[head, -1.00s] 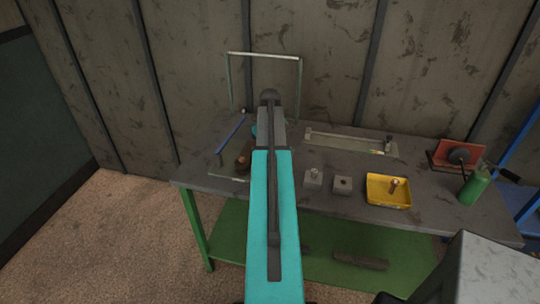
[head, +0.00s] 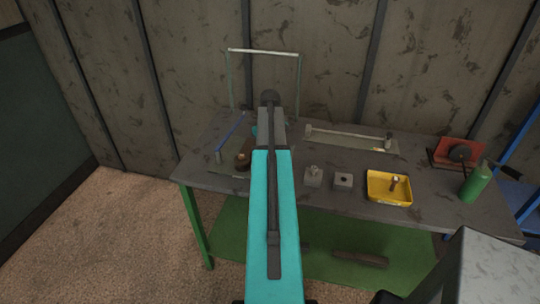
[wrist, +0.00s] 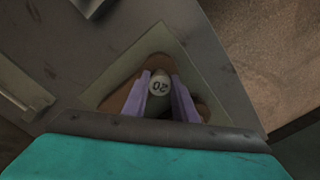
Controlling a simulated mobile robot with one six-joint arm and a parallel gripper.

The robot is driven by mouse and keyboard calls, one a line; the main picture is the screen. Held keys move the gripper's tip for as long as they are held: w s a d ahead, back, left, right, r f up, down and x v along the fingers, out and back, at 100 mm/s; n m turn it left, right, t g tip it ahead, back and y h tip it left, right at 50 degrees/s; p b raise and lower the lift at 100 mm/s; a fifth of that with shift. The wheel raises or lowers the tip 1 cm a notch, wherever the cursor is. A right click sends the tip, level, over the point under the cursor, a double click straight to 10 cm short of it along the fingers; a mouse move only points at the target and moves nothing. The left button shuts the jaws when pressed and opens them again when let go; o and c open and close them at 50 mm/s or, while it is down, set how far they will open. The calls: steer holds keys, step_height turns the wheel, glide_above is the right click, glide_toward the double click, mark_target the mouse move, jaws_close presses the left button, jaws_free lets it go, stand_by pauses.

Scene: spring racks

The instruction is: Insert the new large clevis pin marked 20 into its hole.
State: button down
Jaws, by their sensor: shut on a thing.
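The large clevis pin (wrist: 159,86) shows its pale round end, marked 20, in the wrist view. My gripper (wrist: 159,98) has two purple fingers shut on it, one on each side. Below the pin lies a rust-brown part (wrist: 122,92) with rounded corners on a grey-green plate (wrist: 163,32). The pin and fingers cover the middle of this part, so I cannot see the hole or tell whether the pin is in it. In the head view the brown part (head: 243,160) shows just left of my arm, which hides my gripper.
Two small grey blocks (head: 313,177) (head: 343,181) and a yellow tray (head: 389,203) with a small pin in it stand right of my arm. A green bottle (head: 475,184) stands at the right.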

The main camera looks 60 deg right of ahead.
steer(key=shift+f+b, duration=0.35)
steer(key=shift+f, duration=0.4)
steer(key=c, duration=1.4)
jaws_free()
steer(key=shift+o, duration=0.2)
steer(key=shift+r, duration=0.1)
step_height(320, 180, up, 14)
steer(key=b, duration=0.3)
steer(key=shift+b, duration=0.4)
